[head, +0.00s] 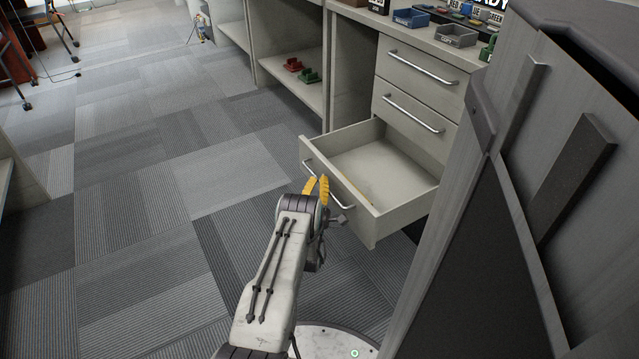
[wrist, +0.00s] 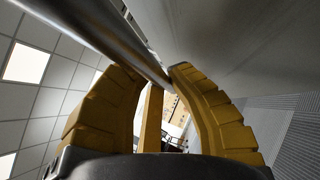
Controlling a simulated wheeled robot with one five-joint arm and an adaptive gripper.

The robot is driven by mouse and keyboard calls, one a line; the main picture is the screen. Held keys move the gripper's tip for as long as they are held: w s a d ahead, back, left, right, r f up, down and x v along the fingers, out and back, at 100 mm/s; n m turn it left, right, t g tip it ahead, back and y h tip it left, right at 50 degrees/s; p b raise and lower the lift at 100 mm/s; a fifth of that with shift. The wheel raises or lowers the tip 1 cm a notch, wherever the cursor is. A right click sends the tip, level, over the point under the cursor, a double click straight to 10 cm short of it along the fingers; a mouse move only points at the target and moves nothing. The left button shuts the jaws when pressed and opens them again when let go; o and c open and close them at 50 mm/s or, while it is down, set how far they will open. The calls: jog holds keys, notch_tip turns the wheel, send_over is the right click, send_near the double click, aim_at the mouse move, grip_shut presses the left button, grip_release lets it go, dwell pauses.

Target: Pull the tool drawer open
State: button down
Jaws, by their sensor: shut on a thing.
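The tool drawer (head: 375,180) is the lowest of the drawers in the grey cabinet, and it stands pulled out well beyond the cabinet front. Its inside looks mostly empty. Its metal bar handle (head: 343,203) runs along the drawer front, partly hidden behind my gripper. My gripper (head: 316,188), with yellow fingers, is at the drawer front on this handle. In the wrist view, the handle bar (wrist: 125,42) passes diagonally between the yellow fingers (wrist: 152,85), which are closed around it.
Two shut drawers (head: 418,68) are above the open one. Blue and grey bins (head: 455,36) stand on the counter. Red and green items (head: 300,70) lie on a shelf to the left. A dark grey panelled unit (head: 540,170) stands close at right. The carpet floor (head: 150,200) at left is clear.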

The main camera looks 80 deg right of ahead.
jog(key=shift+s+r, duration=0.1)
jog(key=shift+r, duration=0.1)
jog(key=c, duration=1.5)
grip_release()
jog(key=shift+c, duration=0.2)
jog(key=shift+o, duration=0.7)
jog(key=shift+f, duration=0.1)
